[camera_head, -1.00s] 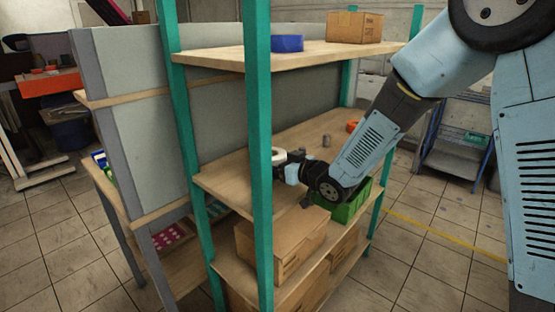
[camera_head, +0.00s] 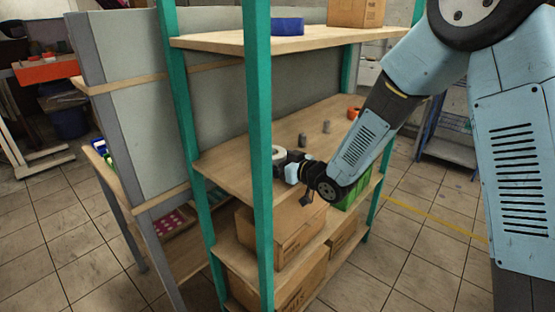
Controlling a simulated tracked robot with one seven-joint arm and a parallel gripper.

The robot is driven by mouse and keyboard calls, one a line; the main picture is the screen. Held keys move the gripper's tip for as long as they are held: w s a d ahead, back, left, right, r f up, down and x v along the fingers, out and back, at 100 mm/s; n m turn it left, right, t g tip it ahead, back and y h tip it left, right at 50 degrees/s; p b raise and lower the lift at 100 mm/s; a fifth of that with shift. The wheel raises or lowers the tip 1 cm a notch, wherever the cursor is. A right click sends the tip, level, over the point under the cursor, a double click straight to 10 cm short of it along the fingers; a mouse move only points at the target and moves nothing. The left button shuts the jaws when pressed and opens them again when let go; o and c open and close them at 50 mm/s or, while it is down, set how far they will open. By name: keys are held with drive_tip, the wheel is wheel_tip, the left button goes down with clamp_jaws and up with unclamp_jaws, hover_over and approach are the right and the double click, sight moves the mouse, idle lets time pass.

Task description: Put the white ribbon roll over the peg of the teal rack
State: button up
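The teal rack (camera_head: 258,130) has wooden shelves and stands at the centre of the head view. Two short grey upright pegs (camera_head: 302,140) (camera_head: 326,127) show on its middle shelf. The white ribbon roll (camera_head: 279,154) is at the tip of my gripper (camera_head: 284,161), over the front part of that shelf and just right of the front teal post. My gripper looks shut on the roll and comes in from the right. The fingers are small and dark, and the roll's lower part is hard to make out. Both visible pegs are bare and lie to the right of the roll.
An orange roll (camera_head: 354,113) lies farther along the middle shelf. A blue roll (camera_head: 287,26) and a cardboard box (camera_head: 356,11) are on the upper shelf. A green crate (camera_head: 357,190) and cardboard boxes (camera_head: 285,237) sit below. The front post stands close beside my gripper.

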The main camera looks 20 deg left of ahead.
idle(0.3)
drive_tip(key=o, duration=0.9)
drive_tip(key=shift+c, duration=0.2)
drive_tip(key=v, duration=1.3)
drive_tip(key=shift+d, duration=0.4)
